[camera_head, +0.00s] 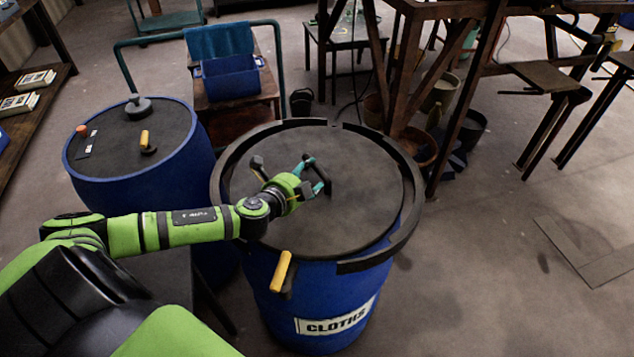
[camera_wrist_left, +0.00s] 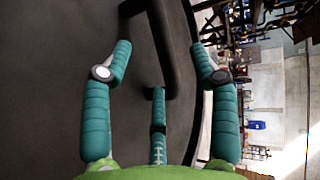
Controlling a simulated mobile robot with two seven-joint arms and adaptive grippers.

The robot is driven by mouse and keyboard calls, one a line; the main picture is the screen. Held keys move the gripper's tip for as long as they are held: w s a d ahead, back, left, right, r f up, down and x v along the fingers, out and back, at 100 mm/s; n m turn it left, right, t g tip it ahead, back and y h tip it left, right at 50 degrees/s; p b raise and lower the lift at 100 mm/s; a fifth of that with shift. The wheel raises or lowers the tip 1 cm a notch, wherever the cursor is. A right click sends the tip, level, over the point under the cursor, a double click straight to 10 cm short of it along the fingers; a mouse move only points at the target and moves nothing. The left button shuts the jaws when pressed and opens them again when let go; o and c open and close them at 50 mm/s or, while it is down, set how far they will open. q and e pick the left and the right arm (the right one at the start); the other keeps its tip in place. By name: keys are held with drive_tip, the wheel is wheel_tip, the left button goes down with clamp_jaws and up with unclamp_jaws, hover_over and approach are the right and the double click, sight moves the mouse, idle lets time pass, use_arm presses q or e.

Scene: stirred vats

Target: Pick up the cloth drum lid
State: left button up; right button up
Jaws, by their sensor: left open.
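The cloth drum lid (camera_head: 355,215) is a dark round disc on top of the blue drum (camera_head: 330,290), which carries a white CLOTHS label. A black bar handle (camera_head: 321,176) stands up near the middle of the lid. My left gripper (camera_head: 313,174) is at this handle with its teal fingers apart. In the left wrist view the handle (camera_wrist_left: 166,45) lies between the open fingers (camera_wrist_left: 160,62), and the dark lid (camera_wrist_left: 60,60) fills the left side. I cannot tell whether any finger touches the handle. My right gripper is not in view.
A dark ring (camera_head: 412,200) with gaps surrounds the lid. A yellow-handled latch (camera_head: 282,272) sits at the drum's front. A second blue drum (camera_head: 180,180) stands at left. A blue bin (camera_head: 230,80) is behind, and a wooden bench frame (camera_head: 445,100) stands behind right. Floor at right is mostly clear.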

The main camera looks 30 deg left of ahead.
sight(314, 169)
use_arm(q)
drive_tip(key=x, duration=0.3)
drive_tip(key=shift+w, duration=0.2)
drive_tip(key=shift+w+f, duration=0.25)
drive_tip(key=shift+w, duration=0.05)
drive_tip(key=shift+s+r, duration=0.1)
drive_tip(key=shift+s, duration=0.05)
drive_tip(key=shift+c, duration=0.4)
clamp_jaws()
drive_tip(key=shift+r, duration=0.2)
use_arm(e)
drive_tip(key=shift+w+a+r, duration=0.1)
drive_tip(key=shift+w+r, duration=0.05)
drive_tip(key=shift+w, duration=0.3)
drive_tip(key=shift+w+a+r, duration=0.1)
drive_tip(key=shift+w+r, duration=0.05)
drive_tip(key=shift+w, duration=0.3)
